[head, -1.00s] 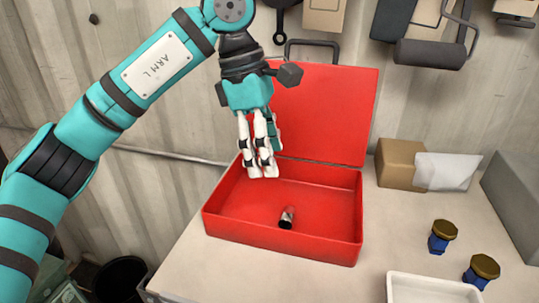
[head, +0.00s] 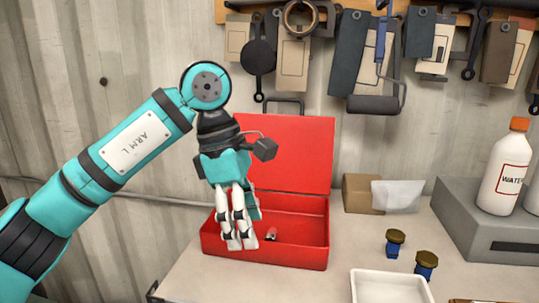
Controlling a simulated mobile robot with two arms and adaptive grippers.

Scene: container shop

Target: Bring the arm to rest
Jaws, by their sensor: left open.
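My left arm comes in from the left, and my left gripper (head: 238,238) points down in front of the left part of an open red toolbox (head: 300,250). Its pale fingers are open and I see nothing held between them. The toolbox stands on the table with its lid raised at the back. A small dark and pale piece (head: 271,234) lies in the toolbox, just right of the fingers and partly hard to make out. My right gripper is not in view.
A white tray (head: 354,289) and two blue bolts with brown caps (head: 395,243) (head: 425,265) are on the table at right. A cardboard box (head: 357,194) stands behind. A water bottle (head: 505,168) stands on a grey block (head: 462,222). Tools hang on the wall (head: 259,55).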

